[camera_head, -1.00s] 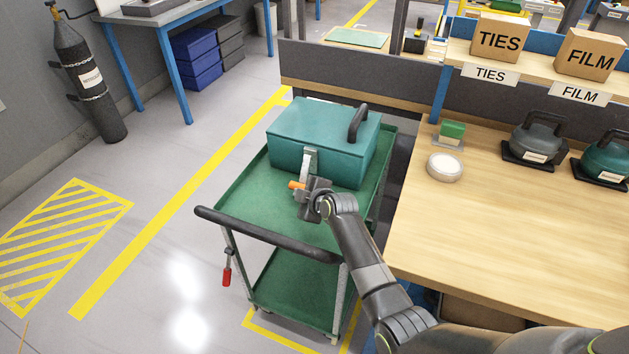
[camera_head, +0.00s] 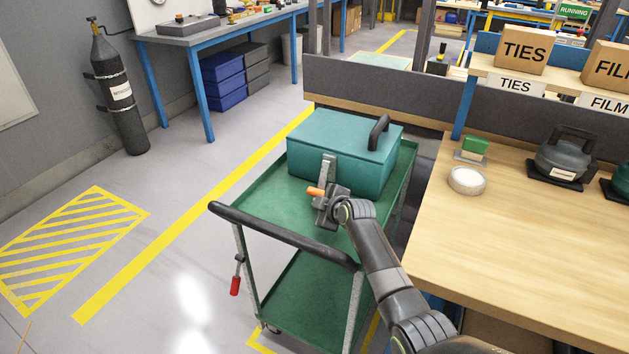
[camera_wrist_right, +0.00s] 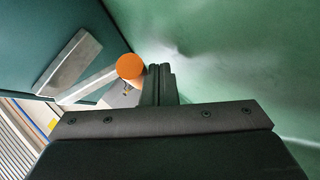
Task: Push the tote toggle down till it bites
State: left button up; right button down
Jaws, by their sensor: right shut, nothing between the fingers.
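The tote (camera_head: 335,150) is a teal lidded box with a black handle, standing on the green cart (camera_head: 250,195). Its metal toggle (camera_head: 329,168) is on the front face, with an orange tip (camera_head: 315,192) sticking out toward me. My right gripper (camera_head: 321,205) is shut and empty, right beside the orange tip. In the right wrist view the closed fingers (camera_wrist_right: 158,84) are just right of the orange tip (camera_wrist_right: 130,66); I cannot tell whether they touch. The metal lever (camera_wrist_right: 88,87) runs left from the tip, below a slanted metal strip. My left gripper is out of view.
The cart's black push bar (camera_head: 285,237) is on the near side. A wooden bench (camera_head: 520,240) stands close on the right, with a white roll (camera_head: 467,180) and a dark handled case (camera_head: 563,160). Open floor lies left of the cart.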

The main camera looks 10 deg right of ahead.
dwell(0.4)
jog(key=p+v, duration=0.1)
jog(key=v, duration=1.6)
jog(key=shift+s, duration=0.15)
jog(key=shift+d+r, duration=0.1)
dwell(0.3)
